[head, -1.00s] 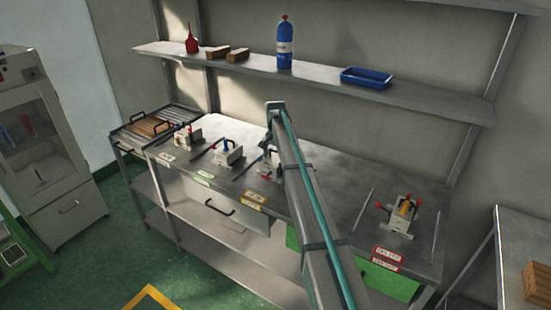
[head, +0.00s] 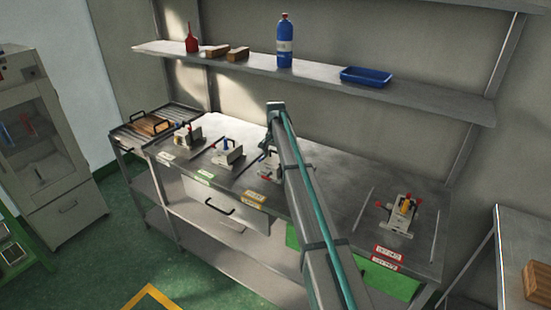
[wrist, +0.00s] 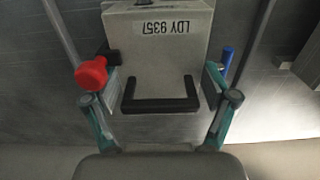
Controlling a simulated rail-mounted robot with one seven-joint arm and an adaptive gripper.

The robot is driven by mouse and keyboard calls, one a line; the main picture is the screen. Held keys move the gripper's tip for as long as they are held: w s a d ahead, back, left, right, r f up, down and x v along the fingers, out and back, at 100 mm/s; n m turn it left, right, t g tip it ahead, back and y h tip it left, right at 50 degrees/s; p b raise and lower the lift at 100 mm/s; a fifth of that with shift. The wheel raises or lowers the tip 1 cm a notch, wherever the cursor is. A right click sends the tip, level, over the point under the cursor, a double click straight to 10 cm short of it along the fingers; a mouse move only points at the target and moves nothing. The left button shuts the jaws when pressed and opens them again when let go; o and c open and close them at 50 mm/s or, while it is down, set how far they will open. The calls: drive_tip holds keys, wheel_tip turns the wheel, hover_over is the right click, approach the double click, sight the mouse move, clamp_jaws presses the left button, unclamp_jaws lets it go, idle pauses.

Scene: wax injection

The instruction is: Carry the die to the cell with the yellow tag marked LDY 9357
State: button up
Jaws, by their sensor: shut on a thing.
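The die is a pale grey block with a black U-shaped handle. Its label reads LDY 9357, upside down in the wrist view (wrist: 160,27). My gripper (wrist: 163,100) is shut on it, a teal finger at each side, by the handle. A red knob is at its left and a blue pin at its right. In the head view the die (head: 268,172) is partly hidden behind my arm, at the yellow-tagged place on the bench. The yellow tags (head: 254,198) lie on the bench's front edge; their text is too small to read there. I cannot tell whether the die touches the bench.
Another die (head: 400,212) stands right, between rods, behind red tags (head: 388,255). A shelf (head: 420,98) with a blue bottle (head: 284,45) runs above.

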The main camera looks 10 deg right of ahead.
drive_tip(key=shift+f, duration=0.55)
drive_tip(key=o, duration=1.4)
drive_tip(key=shift+o, duration=1.2)
drive_tip(key=shift+f, duration=0.15)
wheel_tip(320, 180, up, 12)
drive_tip(key=shift+r, duration=0.15)
